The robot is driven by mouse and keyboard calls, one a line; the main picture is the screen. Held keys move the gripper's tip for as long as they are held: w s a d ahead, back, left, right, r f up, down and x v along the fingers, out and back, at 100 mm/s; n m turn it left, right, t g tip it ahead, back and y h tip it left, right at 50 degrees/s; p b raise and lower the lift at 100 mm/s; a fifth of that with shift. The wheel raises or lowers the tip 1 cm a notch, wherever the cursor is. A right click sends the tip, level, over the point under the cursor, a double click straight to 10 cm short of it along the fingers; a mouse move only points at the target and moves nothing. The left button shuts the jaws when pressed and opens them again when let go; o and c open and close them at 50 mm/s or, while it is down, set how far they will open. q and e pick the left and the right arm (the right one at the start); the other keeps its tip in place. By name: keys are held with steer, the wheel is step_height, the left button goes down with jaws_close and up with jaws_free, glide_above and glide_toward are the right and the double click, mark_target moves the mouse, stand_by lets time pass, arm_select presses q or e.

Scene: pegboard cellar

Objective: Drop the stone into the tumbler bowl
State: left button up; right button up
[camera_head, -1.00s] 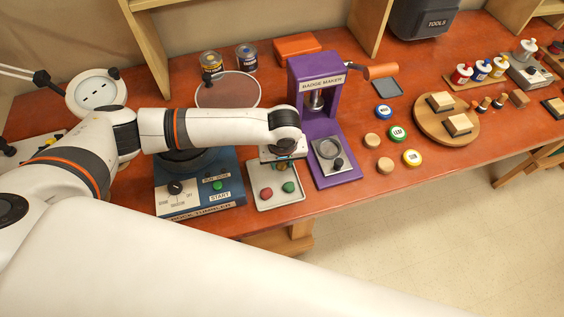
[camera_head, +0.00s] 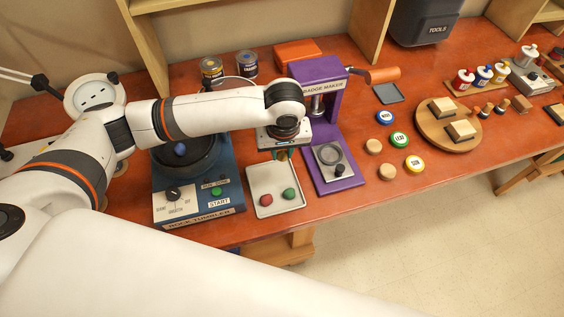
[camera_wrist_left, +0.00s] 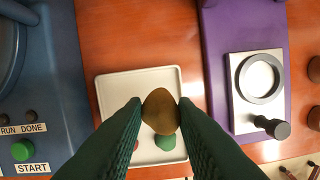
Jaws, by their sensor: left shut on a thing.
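My left gripper (camera_head: 284,153) is shut on a brown stone (camera_wrist_left: 160,111), which sits between the green fingertips in the left wrist view. It holds the stone above the white tray (camera_head: 262,208). A red stone (camera_head: 266,201) and a green stone (camera_head: 289,193) lie in the tray; the fingers partly hide them in the left wrist view. The tumbler bowl (camera_head: 213,156) is dark and round, atop the blue rock tumbler (camera_head: 232,199), left of the gripper. A blue stone (camera_head: 180,149) lies in it. My arm crosses in front of the bowl's far side. My right gripper is not in view.
The purple badge maker (camera_head: 328,148) stands close to the right of my gripper. Several badges and wooden discs lie beyond it. Two paint cans (camera_head: 247,63) stand behind my arm. The bench's front edge is just below the tray.

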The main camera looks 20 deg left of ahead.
arm_select(q)
steer(key=shift+r, duration=1.2)
